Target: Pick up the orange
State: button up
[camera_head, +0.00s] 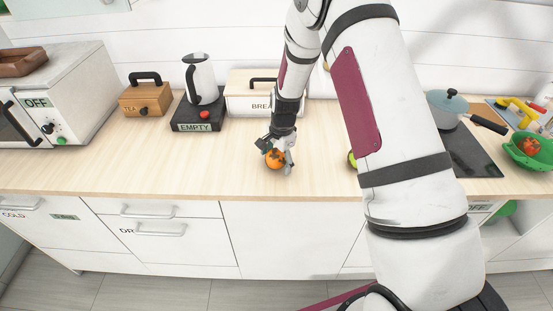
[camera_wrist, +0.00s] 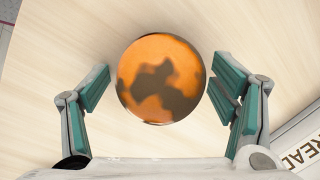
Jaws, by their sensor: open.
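The orange (camera_head: 274,159) sits on the wooden counter, in front of the bread box. It is round and orange with dark patches. In the wrist view the orange (camera_wrist: 161,79) lies between the two fingers, with a gap on each side. My gripper (camera_head: 277,155) is at the orange from above, its fingers open on either side of it. In the wrist view my gripper (camera_wrist: 160,90) shows teal finger pads apart from the fruit. Part of the orange is hidden by the gripper in the head view.
The bread box (camera_head: 240,98), tea box (camera_head: 145,98) and kettle (camera_head: 200,80) stand along the back. A green thing (camera_head: 352,160) is partly hidden behind my arm. A pot (camera_head: 447,108) and green colander (camera_head: 530,155) are at right. The counter left of the orange is clear.

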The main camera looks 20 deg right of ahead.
jog(key=c, duration=1.4)
jog(key=shift+r, duration=0.1)
